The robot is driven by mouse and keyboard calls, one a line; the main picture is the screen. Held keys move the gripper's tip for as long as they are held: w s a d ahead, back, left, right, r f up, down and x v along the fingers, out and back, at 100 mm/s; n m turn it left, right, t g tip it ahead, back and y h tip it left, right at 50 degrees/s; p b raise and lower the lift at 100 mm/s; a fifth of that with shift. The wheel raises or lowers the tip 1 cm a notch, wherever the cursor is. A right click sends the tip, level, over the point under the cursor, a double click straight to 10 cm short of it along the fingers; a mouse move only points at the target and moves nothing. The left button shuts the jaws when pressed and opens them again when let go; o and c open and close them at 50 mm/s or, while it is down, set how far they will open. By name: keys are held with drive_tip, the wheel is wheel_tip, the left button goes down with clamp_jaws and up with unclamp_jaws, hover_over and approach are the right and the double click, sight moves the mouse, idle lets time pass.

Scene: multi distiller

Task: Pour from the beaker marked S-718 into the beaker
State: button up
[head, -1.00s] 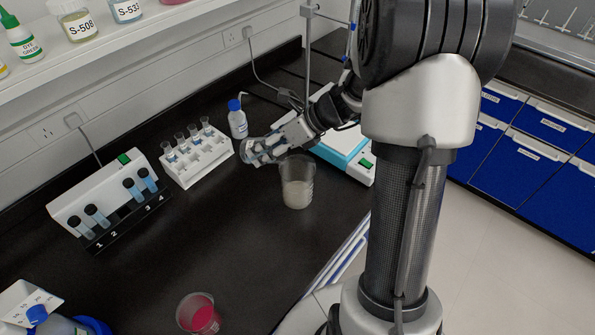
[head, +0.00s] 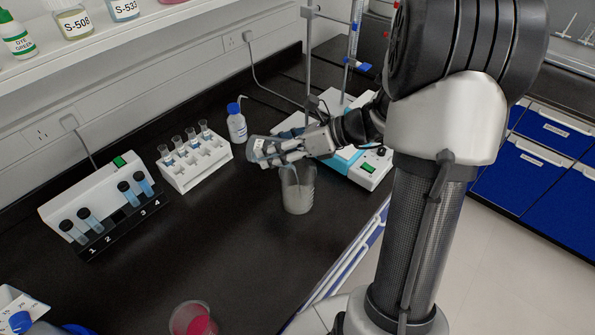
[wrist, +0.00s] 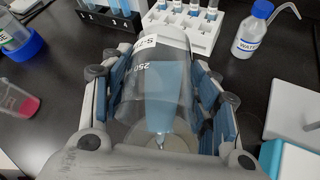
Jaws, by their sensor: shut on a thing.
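My gripper (head: 272,152) is shut on a clear beaker (wrist: 150,85), with its fingers on both sides of it in the wrist view. Its label shows a partly readable "S-7" and a "250" mark. The held beaker is strongly tilted, and its pale blue liquid narrows toward the low end. The standing beaker (head: 298,198) is upright on the black bench and holds cloudy whitish liquid. My gripper is just above its rim. A thin pale streak shows inside its upper part. In the wrist view the standing beaker (wrist: 178,142) is partly hidden behind the held one.
A white vial rack (head: 205,168) and a blue-capped water bottle (head: 237,125) stand behind. A hotplate-like device (head: 368,172) is close on the right. A tube block (head: 100,205) is at left. A beaker of red liquid (head: 195,322) stands near the front.

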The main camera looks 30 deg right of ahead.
drive_tip(key=shift+s+d+r+t+y, duration=0.25)
drive_tip(key=shift+t+y, duration=0.35)
drive_tip(key=shift+w+a+g+h, duration=0.15)
drive_tip(key=shift+w+g+h, duration=0.1)
drive_tip(key=shift+g+h, duration=0.2)
drive_tip(key=a+g+h+p, duration=0.1)
drive_tip(key=w+a+g+p, duration=0.1)
drive_tip(key=shift+w+f+h+p, duration=0.2)
drive_tip(key=shift+h+p, duration=0.15)
drive_tip(key=shift+w+f+g+h+p, duration=0.25)
drive_tip(key=shift+h+p, duration=0.05)
drive_tip(key=shift+p, duration=0.3)
drive_tip(key=shift+d+f, duration=0.15)
drive_tip(key=shift+f, duration=0.25)
drive_tip(key=shift+g+h+p, duration=0.4)
drive_tip(key=shift+h+p, duration=0.1)
drive_tip(key=shift+p, duration=0.35)
drive_tip(key=p, duration=0.4)
drive_tip(key=shift+w+a+r+g+h, duration=0.1)
drive_tip(key=shift+a+r+g+h, duration=0.1)
drive_tip(key=shift+r+g+h, duration=0.15)
drive_tip(key=shift+p, duration=1.25)
drive_tip(key=shift+g+h+p, duration=0.25)
drive_tip(key=shift+g+p, duration=0.1)
drive_tip(key=shift+p, duration=0.15)
